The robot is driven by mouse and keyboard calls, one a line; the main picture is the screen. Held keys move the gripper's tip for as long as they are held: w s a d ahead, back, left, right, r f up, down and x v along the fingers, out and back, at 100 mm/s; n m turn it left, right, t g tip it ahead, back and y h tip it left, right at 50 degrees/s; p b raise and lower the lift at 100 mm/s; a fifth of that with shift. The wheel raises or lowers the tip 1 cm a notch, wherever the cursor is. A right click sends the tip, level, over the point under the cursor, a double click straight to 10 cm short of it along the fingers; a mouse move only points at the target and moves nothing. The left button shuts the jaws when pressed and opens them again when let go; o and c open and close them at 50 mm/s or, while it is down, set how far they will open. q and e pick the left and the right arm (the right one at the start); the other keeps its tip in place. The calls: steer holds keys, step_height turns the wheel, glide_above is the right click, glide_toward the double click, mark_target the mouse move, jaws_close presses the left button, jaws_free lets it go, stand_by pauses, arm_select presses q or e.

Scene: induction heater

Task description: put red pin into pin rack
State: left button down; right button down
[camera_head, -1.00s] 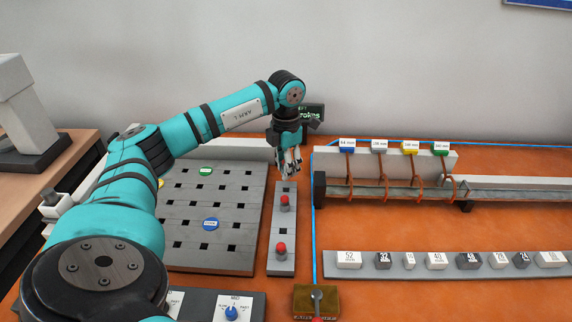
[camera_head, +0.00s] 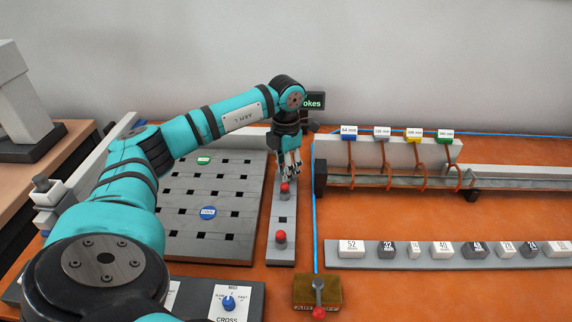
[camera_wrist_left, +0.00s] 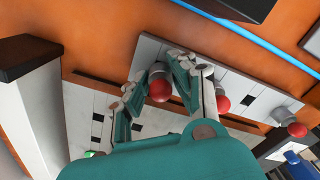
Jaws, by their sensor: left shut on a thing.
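The pin rack (camera_head: 283,259) is a narrow grey strip on the orange table. Two red-topped pins stand in it, one nearer the middle (camera_head: 284,188) and one nearer the front (camera_head: 280,237). My left gripper (camera_head: 290,173) points down over the rack's far end, just behind the middle pin. It is shut on a red pin (camera_wrist_left: 160,90), which shows between the fingers in the left wrist view. That pin's grey body is partly behind its red ball and the fingers, so I cannot tell whether it is seated. My right gripper is out of view.
A slotted grey board (camera_head: 238,168) with a green and a blue disc lies left of the rack. Copper coils (camera_head: 386,177) and a strip of numbered blocks (camera_head: 414,263) are to the right. A red-knobbed lever box (camera_head: 305,291) stands in front.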

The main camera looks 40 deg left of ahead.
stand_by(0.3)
arm_select(q)
steer(key=shift+f, duration=0.45)
steer(key=c, duration=1)
jaws_free()
steer(key=shift+r, duration=0.15)
step_height(320, 180, up, 12)
steer(key=shift+f, duration=0.1)
